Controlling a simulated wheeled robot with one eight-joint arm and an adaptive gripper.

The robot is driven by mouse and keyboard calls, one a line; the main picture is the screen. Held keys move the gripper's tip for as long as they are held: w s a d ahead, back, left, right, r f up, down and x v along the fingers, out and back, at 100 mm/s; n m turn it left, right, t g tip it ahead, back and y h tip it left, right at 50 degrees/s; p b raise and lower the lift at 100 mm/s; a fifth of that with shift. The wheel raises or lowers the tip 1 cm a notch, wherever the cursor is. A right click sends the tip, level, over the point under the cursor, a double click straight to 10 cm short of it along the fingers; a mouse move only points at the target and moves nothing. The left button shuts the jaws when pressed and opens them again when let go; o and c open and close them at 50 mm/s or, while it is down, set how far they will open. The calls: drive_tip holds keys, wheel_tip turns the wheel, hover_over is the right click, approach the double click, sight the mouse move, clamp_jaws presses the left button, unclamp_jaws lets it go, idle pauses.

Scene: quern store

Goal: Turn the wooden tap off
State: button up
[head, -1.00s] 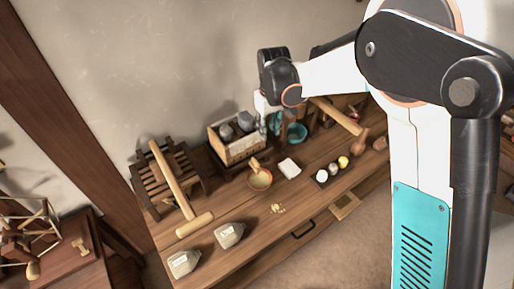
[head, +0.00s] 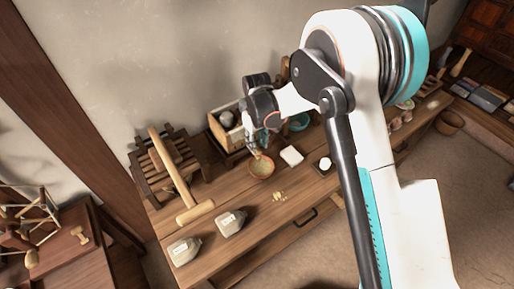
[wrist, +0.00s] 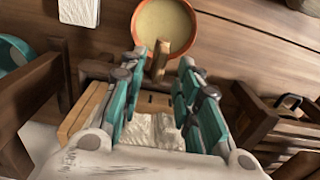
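A short light-wood piece, which looks like the wooden tap (wrist: 160,62), shows in the wrist view between my fingertips, over the near rim of an orange-rimmed bowl (wrist: 187,45). My gripper (wrist: 162,72) is open, with one teal finger on each side of the wood and a visible gap at both sides. In the head view my gripper (head: 254,148) points down just behind the bowl (head: 262,167), and it mostly hides the tap. A light wooden box (head: 217,131) stands behind the gripper. I cannot tell how the tap joins it.
A white block (head: 291,156) lies right of the bowl, with a teal bowl (head: 299,122) behind. A slatted dark rack (head: 152,185) and a wooden mallet (head: 178,185) are at left. The bench front is partly clear.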

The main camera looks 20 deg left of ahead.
drive_tip(key=shift+f, duration=1.15)
clamp_jaws()
